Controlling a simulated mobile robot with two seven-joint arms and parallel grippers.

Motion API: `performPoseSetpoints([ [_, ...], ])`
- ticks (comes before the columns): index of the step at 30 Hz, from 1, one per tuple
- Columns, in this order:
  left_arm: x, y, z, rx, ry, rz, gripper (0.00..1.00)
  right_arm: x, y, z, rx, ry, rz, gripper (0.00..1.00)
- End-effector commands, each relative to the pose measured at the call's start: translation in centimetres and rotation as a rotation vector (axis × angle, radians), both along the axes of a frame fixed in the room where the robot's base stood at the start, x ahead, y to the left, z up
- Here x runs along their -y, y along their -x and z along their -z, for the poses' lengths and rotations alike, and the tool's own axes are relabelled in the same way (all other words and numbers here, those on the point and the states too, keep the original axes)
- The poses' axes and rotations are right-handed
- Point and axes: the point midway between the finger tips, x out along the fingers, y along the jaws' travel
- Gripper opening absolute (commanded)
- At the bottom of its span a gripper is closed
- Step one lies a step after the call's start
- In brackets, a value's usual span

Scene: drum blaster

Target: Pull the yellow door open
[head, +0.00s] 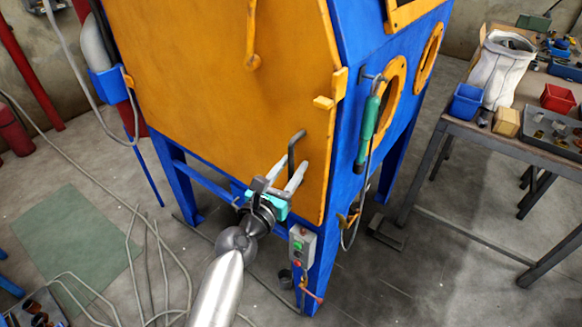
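The yellow door (200,95) is the large orange-yellow panel on the front of the blue cabinet (352,35). It looks closed against the frame. A black bar handle (297,140) sits near its lower right edge. My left gripper (292,166) reaches up from below to this handle. Its two pale fingers are spread apart, with the lower part of the handle appearing between their tips. I cannot tell whether a finger touches the handle. My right gripper is not in view.
A control box (302,246) is on the cabinet's front right leg. A green-handled tool (370,118) hangs on the cabinet's right side. A workbench (520,122) with bins stands at the right. Loose cables (160,262) lie on the floor at the lower left.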

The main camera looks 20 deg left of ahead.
Motion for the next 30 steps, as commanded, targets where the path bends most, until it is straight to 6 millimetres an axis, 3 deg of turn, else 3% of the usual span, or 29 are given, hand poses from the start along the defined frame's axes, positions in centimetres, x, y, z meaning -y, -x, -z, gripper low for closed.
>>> performPoseSetpoints([
  [2, 0.0, 0.02, 0.01, 0.0, 0.0, 0.0, 0.3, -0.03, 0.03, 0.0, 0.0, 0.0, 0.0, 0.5],
  [10, 0.0, 0.03, 0.01, 0.0, 0.0, 0.0, 0.0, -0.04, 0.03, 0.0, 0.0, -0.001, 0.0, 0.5],
  [30, -0.01, 0.04, 0.03, -0.001, -0.001, 0.0, 0.0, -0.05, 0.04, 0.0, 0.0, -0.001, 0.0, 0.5],
])
